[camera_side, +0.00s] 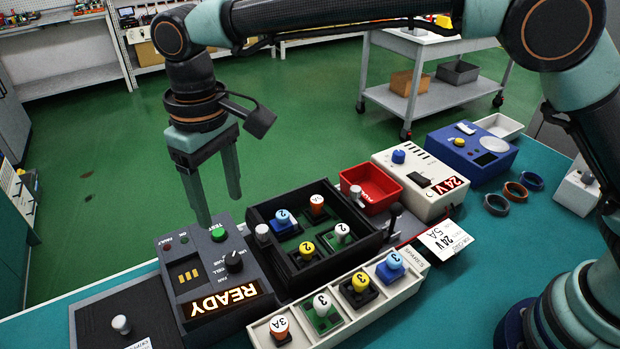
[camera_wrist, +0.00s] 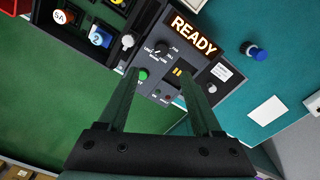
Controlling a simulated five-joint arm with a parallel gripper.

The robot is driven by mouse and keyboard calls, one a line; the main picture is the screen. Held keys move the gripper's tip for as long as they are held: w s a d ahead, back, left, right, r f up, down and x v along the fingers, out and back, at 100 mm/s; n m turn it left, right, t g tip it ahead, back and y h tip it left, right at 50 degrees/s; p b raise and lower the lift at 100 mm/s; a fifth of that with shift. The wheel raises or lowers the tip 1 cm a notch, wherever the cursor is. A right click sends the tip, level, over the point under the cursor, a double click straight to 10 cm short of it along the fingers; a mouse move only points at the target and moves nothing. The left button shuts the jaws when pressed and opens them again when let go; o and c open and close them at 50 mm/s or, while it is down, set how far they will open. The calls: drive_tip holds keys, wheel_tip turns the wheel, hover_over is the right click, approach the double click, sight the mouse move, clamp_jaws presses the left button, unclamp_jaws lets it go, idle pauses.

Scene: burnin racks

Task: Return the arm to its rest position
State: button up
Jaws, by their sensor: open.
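The dark grey tester (camera_side: 215,285) stands at the front of the bench, its lit panel reading READY. Its black dial (camera_side: 234,262) has small labels on one side, upside down in the side view; a pale mark shows on the knob, but I cannot tell which label it points to. The dial also shows in the wrist view (camera_wrist: 158,50). My gripper (camera_side: 219,211) is open and empty, fingers pointing down, above and behind the tester, apart from the dial. In the wrist view the tester shows between and beyond the fingers (camera_wrist: 161,76).
A green TEST button (camera_side: 218,235) sits near the dial. A black rack (camera_side: 262,215) with numbered plugs stands right of the tester, a white strip (camera_side: 345,330) of plugs before it. A red bin (camera_side: 372,187) and white power supply (camera_side: 425,180) are farther right.

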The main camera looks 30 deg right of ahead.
drive_tip(key=d+r+m+t, duration=0.1)
drive_tip(key=d+r, duration=0.3)
drive_tip(key=d, duration=0.5)
drive_tip(key=d+r+m+t, duration=0.15)
drive_tip(key=d+r, duration=0.25)
drive_tip(key=d, duration=0.5)
drive_tip(key=s+d+f+m+t, duration=0.1)
drive_tip(key=s+d, duration=0.4)
drive_tip(key=d, duration=0.4)
drive_tip(key=s+d+f+m+t, duration=0.1)
drive_tip(key=s+d+m+t, duration=0.1)
drive_tip(key=s+d, duration=0.3)
drive_tip(key=d, duration=0.4)
drive_tip(key=shift+s+f, duration=0.15)
drive_tip(key=shift+f, duration=0.25)
drive_tip(key=shift+m, duration=0.25)
